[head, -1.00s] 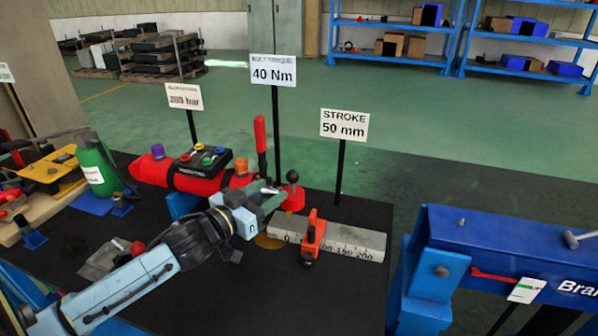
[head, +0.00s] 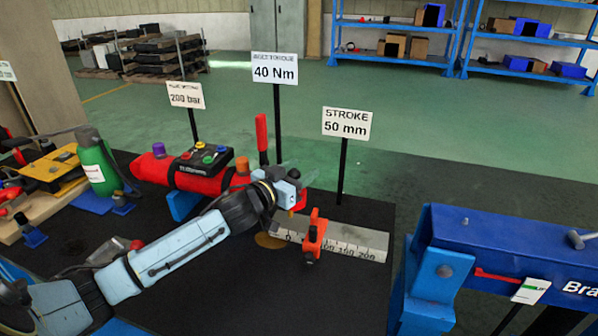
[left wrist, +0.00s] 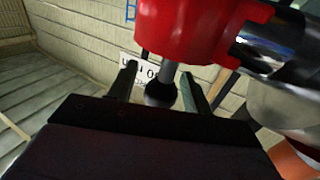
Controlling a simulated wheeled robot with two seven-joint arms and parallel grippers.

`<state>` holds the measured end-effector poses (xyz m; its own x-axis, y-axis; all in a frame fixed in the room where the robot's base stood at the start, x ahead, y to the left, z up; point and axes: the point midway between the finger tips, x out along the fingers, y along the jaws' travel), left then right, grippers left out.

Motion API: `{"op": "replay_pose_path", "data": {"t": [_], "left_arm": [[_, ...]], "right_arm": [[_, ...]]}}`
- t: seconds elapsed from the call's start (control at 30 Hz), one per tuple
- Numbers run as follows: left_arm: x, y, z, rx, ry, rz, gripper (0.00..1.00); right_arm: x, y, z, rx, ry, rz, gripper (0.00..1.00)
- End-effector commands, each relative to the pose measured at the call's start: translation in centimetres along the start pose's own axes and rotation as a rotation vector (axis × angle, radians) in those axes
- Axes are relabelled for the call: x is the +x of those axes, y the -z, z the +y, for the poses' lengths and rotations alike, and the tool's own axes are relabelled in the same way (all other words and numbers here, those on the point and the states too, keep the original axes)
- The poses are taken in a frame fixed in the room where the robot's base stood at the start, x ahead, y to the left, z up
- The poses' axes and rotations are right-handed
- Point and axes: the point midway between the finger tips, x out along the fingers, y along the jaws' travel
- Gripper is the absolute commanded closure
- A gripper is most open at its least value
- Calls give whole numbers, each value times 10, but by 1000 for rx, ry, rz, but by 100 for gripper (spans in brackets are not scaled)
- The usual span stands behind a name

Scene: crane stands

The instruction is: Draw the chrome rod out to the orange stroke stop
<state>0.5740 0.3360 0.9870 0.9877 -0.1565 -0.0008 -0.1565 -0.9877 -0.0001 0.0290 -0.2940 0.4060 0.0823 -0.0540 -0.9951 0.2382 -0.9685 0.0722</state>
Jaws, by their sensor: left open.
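The orange stroke stop (head: 314,237) stands on the graduated grey scale bar (head: 352,243), near its left end. The chrome rod (left wrist: 260,46) shows in the left wrist view, running into a red rod-end block (left wrist: 190,30). A dark ball knob (left wrist: 160,92) on a grey stem projects from that block. My left gripper (left wrist: 158,82) is open, with one finger on either side of the knob. I cannot tell whether they touch it. In the head view my left gripper (head: 286,190) hides the knob and most of the rod. My right gripper is not in view.
The red cylinder (head: 208,180) lies left of the gripper, with an upright red lever (head: 262,135) behind. Sign posts stand behind, one reading STROKE 50 mm (head: 346,123). A blue beam (head: 500,250) stands at the right. The black mat in front is clear.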

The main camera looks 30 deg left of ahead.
Motion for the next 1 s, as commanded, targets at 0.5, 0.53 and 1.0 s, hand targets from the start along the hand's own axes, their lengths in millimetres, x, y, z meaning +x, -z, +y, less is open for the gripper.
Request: {"op": "replay_pose_path", "data": {"t": [0.5, 0.53, 1.0], "left_arm": [[0, 0, 0, 0, 0, 0, 92], [0, 0, 0, 0, 0, 0, 96], [13, 3, 33, -9, -4, 3, 100]], "right_arm": [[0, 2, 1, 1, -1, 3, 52], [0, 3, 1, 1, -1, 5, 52], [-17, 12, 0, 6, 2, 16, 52]]}}
